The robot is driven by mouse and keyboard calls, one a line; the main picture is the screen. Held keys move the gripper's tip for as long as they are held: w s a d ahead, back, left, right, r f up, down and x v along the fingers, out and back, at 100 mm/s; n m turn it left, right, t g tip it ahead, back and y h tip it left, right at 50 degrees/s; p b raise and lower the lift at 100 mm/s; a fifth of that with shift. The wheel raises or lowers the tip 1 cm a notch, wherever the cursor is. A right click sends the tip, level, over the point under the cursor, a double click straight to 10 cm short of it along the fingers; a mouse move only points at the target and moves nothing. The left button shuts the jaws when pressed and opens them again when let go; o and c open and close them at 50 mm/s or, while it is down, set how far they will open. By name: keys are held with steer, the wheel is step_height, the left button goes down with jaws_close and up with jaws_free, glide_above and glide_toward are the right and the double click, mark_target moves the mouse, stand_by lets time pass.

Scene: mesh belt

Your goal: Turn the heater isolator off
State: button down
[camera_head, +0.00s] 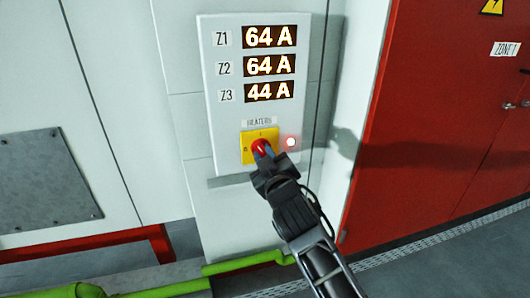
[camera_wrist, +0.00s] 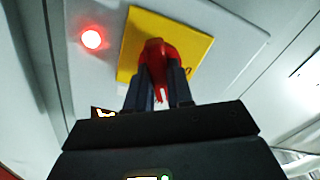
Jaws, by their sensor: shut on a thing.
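The heater isolator is a red rotary handle (camera_head: 259,147) on a yellow plate (camera_head: 247,150), low on a light grey panel under a label reading HEATERS. In the wrist view the red handle (camera_wrist: 156,53) stands out from the yellow plate (camera_wrist: 190,44). My gripper (camera_head: 263,149) is at the handle, and in the wrist view its two dark fingers (camera_wrist: 159,88) are shut on it from both sides. The fingers hide part of the handle and plate. A red lamp (camera_head: 291,142) glows right of the plate; it also shows in the wrist view (camera_wrist: 91,39).
Displays above read Z1 64 A (camera_head: 270,37), Z2 64 A (camera_head: 270,65) and Z3 44 A (camera_head: 269,91). A red cabinet (camera_head: 430,120) stands to the right. A green pipe (camera_head: 240,264) runs low in front of the wall. A grey plate (camera_head: 40,180) is at left.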

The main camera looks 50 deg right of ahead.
steer(key=n+p, duration=0.2)
steer(key=n, duration=0.3)
steer(key=shift+a+r+n, duration=0.1)
steer(key=shift+n, duration=0.3)
steer(key=n+p, duration=0.2)
steer(key=n, duration=0.1)
steer(key=shift+n+p, duration=0.55)
steer(key=shift+n, duration=0.85)
steer(key=shift+f+n, duration=0.2)
steer(key=shift+n, duration=0.1)
steer(key=c, duration=1)
jaws_free()
steer(key=b+v, duration=0.2)
steer(key=v, duration=0.5)
steer(key=shift+s+a, duration=0.2)
steer(key=shift+s, duration=0.15)
